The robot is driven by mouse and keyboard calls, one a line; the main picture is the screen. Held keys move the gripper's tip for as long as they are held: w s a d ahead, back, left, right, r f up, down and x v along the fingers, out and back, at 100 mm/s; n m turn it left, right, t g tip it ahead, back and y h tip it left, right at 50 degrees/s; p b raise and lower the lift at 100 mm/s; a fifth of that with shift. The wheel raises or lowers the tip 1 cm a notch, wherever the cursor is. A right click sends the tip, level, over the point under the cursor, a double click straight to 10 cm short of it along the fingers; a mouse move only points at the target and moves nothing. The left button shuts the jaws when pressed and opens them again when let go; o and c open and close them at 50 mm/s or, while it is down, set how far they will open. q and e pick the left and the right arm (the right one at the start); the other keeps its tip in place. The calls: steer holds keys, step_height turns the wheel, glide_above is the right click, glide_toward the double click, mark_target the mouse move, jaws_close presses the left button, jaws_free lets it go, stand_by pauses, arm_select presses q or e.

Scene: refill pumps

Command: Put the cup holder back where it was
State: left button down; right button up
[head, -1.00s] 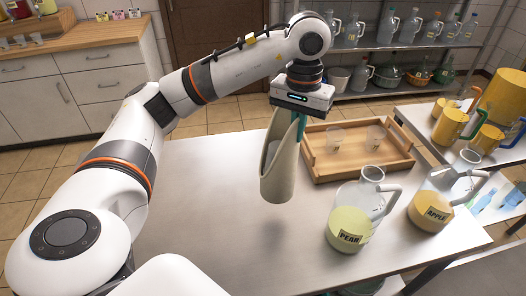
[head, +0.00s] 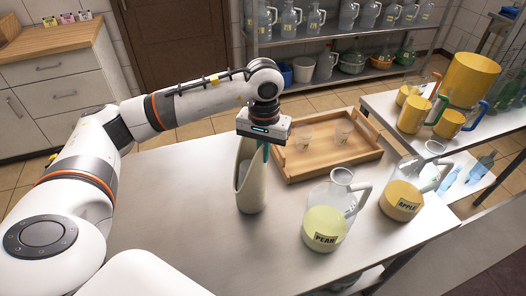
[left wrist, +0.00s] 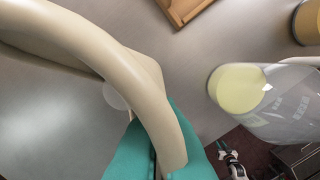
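The cup holder (head: 250,190) is a tall cream sleeve with an open, slanted mouth. It stands upright at the table's middle, left of the pear jug and in front of the wooden tray. Its base is at or very near the tabletop; I cannot tell whether it touches. My left gripper (head: 262,152) is above it, its teal fingers closed on the rim. In the left wrist view the cream rim (left wrist: 110,60) passes between the teal fingers (left wrist: 160,150). My right gripper (left wrist: 228,158) seems to show, tiny, at that view's lower edge; its fingers are unclear.
The pear jug (head: 325,222) and apple jug (head: 403,198) stand to the right. The wooden tray (head: 296,171) behind holds two clear cups. Yellow mugs (head: 413,114) stand on the side table. The metal table (head: 180,190) is clear to the left.

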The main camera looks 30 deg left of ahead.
arm_select(q)
steer(key=shift+f, duration=0.55)
steer(key=shift+f, duration=0.15)
steer(key=c, duration=1.6)
jaws_free()
steer(key=shift+c, duration=0.2)
